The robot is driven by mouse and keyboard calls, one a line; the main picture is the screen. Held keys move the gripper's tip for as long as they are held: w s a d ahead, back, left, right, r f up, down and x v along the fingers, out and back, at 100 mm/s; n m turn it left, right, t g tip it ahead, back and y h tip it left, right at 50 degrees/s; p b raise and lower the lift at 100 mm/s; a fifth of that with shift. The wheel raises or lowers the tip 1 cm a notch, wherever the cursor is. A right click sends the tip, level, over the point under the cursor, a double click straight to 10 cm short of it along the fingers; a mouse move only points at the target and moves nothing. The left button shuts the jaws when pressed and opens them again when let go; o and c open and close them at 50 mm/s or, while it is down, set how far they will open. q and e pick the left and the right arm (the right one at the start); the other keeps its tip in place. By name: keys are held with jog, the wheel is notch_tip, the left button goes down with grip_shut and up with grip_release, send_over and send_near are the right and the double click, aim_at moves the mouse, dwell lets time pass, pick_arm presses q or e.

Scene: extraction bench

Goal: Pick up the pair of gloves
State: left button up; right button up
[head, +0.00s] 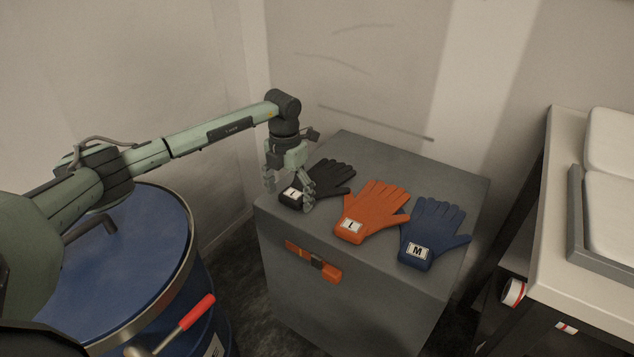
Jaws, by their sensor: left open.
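Three pairs of gloves lie in a row on top of a grey box (345,151). The black gloves (329,178) are at the left, with a white label partly hidden by my gripper. The orange gloves (375,208), labelled L, are in the middle. The blue gloves (433,225), labelled M, are at the right. My left gripper (288,203) points down with open fingers, one on each side of the cuff end of the black gloves. I cannot tell whether the fingers touch them. My right gripper is not in view.
An orange latch (314,262) is on the box's front. A blue drum (130,262) stands at the left under my left arm, with a red-handled tool (196,312) in front. A bench (572,262) with white pads (612,215) stands at the right. Walls rise behind the box.

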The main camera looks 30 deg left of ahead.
pick_arm(q)
jog(key=c, duration=1.3)
jog(key=shift+o, duration=0.2)
